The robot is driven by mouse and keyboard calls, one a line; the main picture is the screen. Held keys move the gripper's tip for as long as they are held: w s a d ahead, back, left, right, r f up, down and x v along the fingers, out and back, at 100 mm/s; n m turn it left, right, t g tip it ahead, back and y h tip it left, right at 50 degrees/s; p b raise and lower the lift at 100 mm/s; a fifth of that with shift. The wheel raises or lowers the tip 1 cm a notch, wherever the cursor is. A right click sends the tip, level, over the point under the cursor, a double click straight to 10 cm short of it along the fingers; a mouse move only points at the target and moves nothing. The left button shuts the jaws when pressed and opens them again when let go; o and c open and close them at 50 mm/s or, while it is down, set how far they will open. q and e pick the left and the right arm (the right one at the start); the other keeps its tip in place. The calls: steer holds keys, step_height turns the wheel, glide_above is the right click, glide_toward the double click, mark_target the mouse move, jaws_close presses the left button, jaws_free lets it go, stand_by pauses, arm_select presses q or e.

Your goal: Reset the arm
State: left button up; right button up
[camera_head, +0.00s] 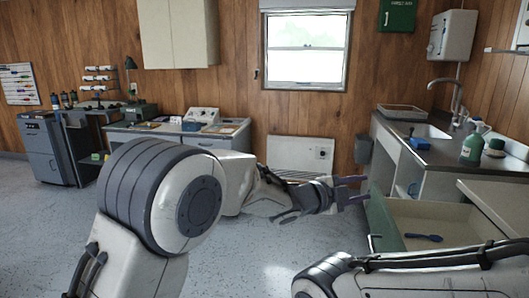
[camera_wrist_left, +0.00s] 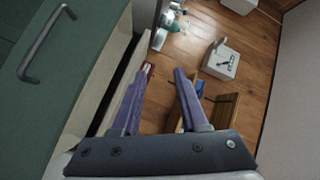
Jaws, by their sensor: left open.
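My left arm reaches across the middle of the head view. Its left gripper (camera_head: 360,190) is open, with its two purple-grey fingers pointing right and nothing between them. It is near the upper edge of the open drawer's green front (camera_head: 381,222); whether they touch cannot be told. In the left wrist view the spread fingers (camera_wrist_left: 160,72) are empty, beside a green panel with a dark bar handle (camera_wrist_left: 46,42). Part of my right arm shows at the lower right of the head view; its gripper is not in view.
A blue spoon-like item (camera_head: 423,237) lies in the open drawer (camera_head: 455,218). The counter (camera_head: 435,152) behind holds a sink and a green bottle (camera_head: 471,148). A desk (camera_head: 170,131) and a grey cabinet (camera_head: 42,150) stand back left. The speckled floor (camera_head: 50,225) at left is clear.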

arm_select(q)
steer(key=s+a+r+n+y+p, duration=0.3)
steer(key=s+a+n+y+p, duration=0.25)
steer(key=a, duration=0.25)
steer(key=s+a+r+n+y+p, duration=0.2)
steer(key=s+a+n+y+p, duration=0.35)
steer(key=a, duration=0.25)
steer(key=s+a+n+g+y+p, duration=0.1)
steer(key=s+a+n+g+p, duration=0.2)
steer(key=s, duration=0.9)
steer(key=s+a+n+g+y+p, duration=0.1)
steer(key=s+a+n+g+p, duration=0.2)
steer(key=s+a, duration=0.6)
steer(key=s+g, duration=0.1)
steer(key=s, duration=0.1)
steer(key=shift+s+g+y, duration=0.3)
steer(key=shift+s+g, duration=0.1)
arm_select(e)
step_height(320, 180, up, 20)
